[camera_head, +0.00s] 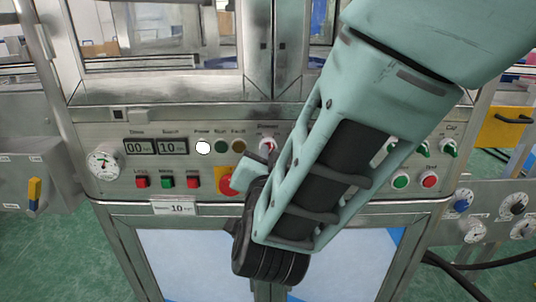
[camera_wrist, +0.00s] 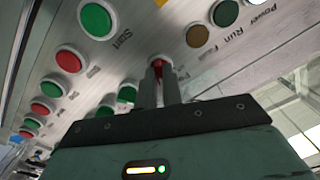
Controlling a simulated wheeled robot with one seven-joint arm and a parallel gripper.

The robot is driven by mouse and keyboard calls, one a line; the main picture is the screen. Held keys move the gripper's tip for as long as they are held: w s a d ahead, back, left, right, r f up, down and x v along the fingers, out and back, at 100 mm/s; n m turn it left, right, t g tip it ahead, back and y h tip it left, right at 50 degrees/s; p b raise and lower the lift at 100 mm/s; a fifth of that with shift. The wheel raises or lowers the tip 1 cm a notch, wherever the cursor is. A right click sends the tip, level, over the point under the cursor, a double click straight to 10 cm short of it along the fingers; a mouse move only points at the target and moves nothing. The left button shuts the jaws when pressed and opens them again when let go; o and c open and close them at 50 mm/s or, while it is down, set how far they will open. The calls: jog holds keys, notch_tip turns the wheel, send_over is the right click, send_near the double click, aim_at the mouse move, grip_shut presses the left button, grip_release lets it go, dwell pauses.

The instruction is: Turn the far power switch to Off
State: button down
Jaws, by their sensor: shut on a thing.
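The far power switch is a small red knob (camera_head: 267,145) on the upper row of the grey machine panel, under a small label. In the wrist view the red knob (camera_wrist: 160,66) sits at the tips of my gripper (camera_wrist: 159,78), between its two grey fingers. The fingers are shut on the knob and cover most of it, so its turned position cannot be told. In the head view my forearm and wrist cross the panel and largely hide the fingers.
Left of the knob are the Power, Run and Fault lamps (camera_head: 221,146), two numeric displays (camera_head: 157,146) and a gauge (camera_head: 104,162). A red stop button on a yellow plate (camera_head: 224,182) is close to my wrist. Green knobs (camera_head: 422,149) and push buttons (camera_head: 429,180) line the right side.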

jog(key=shift+r, duration=0.1)
jog(key=shift+n+p, duration=5.6)
jog(key=shift+n, duration=0.1)
jog(key=c, duration=1.5)
grip_release()
jog(key=shift+c, duration=0.2)
jog(key=shift+s, duration=0.15)
